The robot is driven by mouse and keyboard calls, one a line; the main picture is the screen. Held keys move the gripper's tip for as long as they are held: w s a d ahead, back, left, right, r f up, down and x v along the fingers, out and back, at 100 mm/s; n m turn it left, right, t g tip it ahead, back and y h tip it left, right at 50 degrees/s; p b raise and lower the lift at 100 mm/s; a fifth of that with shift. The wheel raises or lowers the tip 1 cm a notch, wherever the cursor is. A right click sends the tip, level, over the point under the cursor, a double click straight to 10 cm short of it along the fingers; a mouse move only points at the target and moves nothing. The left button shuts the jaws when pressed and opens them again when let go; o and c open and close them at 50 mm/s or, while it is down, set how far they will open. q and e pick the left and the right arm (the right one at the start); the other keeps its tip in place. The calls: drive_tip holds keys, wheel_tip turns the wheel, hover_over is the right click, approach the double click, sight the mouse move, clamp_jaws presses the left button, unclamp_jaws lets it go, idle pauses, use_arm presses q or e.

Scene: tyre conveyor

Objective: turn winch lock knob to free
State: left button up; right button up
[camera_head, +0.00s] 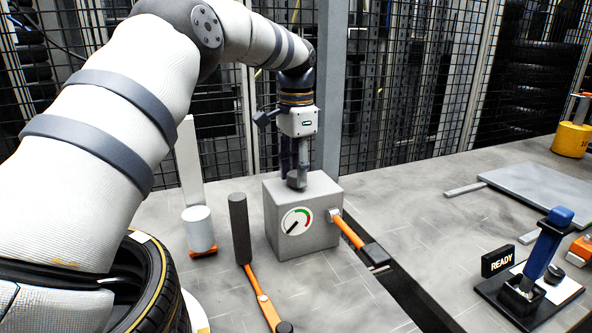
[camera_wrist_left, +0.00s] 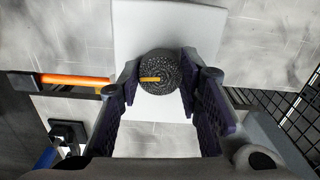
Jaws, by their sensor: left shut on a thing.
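The winch lock knob (camera_wrist_left: 158,77) is a dark, rough round knob with a yellow-orange pointer mark on its top. It stands on the top face of a grey box (camera_head: 284,238), which carries a dial gauge (camera_head: 297,221) with green and red arcs on its front. My left gripper (camera_head: 296,178) points down over the box and is shut on the knob. In the left wrist view its two fingers (camera_wrist_left: 160,88) close on the knob from both sides. In that view the pointer mark lies across the picture, toward the left. My right gripper is out of view.
An orange lever (camera_head: 347,230) with a black grip sticks out of the box's right side. A dark-handled orange lever (camera_head: 240,230), a white cylinder (camera_head: 199,229) and a tyre (camera_head: 160,285) stand nearby. A blue-handled joystick (camera_head: 545,250) and READY sign (camera_head: 498,260) are at right.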

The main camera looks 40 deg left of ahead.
use_arm(q)
drive_tip(key=shift+m, duration=0.6)
drive_tip(key=o, duration=1.1)
drive_tip(key=shift+o, duration=0.2)
wheel_tip(320, 180, up, 8)
drive_tip(key=shift+f, duration=0.25)
drive_tip(key=shift+f, duration=0.1)
